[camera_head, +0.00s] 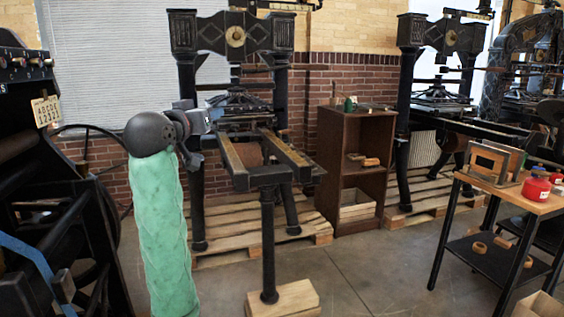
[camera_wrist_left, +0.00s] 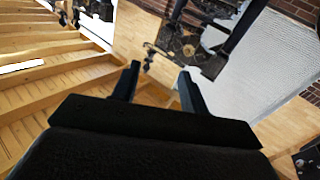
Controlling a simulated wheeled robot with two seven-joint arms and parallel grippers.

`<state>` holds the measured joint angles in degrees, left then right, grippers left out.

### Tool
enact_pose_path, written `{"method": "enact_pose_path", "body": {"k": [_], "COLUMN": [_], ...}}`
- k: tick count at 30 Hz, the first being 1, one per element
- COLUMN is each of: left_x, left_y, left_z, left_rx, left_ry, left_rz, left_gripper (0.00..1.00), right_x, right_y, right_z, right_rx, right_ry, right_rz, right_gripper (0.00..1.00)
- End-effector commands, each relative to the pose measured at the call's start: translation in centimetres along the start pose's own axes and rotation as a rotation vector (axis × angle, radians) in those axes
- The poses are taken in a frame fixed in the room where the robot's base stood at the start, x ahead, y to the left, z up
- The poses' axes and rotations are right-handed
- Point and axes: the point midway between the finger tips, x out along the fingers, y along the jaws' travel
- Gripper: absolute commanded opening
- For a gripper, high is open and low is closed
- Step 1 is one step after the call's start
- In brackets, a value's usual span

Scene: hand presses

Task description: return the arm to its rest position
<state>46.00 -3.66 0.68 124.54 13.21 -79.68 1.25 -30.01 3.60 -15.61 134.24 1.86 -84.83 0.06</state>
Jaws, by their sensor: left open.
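My left arm (camera_head: 158,220), in a green sleeve, rises from the bottom left in the head view. It bends at a dark round joint and its grey wrist (camera_head: 196,121) points away, in front of the left side of the middle hand press (camera_head: 233,37). The fingers are hard to make out there. In the left wrist view my left gripper (camera_wrist_left: 159,70) is open, with its two black fingers apart and nothing between them. My right arm and gripper are not in view.
The middle press stands on a wooden pallet (camera_head: 215,257). A dark machine (camera_head: 30,150) stands close on the left. A brown shelf (camera_head: 330,165) is right of the press, and a table (camera_head: 480,185) with red containers is at the far right. The floor (camera_head: 390,270) between is mostly clear.

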Motion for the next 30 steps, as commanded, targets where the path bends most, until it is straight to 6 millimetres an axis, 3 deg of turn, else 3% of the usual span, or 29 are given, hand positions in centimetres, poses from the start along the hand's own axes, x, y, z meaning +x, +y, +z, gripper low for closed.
{"method": "enact_pose_path", "body": {"k": [3,12,21,30], "left_x": [-0.7,-3.4,-7.1,-11.3], "left_y": [-0.1,0.1,0.6,1.6], "left_z": [4.1,13.6,21.5,28.2], "left_rx": [0.024,0.057,0.071,0.079], "left_ry": [-0.1,-0.31,-0.473,-0.598], "left_rz": [-0.029,-0.082,-0.114,-0.123], "left_gripper": [0.44,0.44,0.44,0.44], "right_x": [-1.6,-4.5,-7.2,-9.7], "right_y": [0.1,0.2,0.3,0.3], "right_z": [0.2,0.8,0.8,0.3], "right_rx": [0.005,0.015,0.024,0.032], "right_ry": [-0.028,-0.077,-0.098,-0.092], "right_rz": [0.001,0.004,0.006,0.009], "right_gripper": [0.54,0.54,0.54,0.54]}}
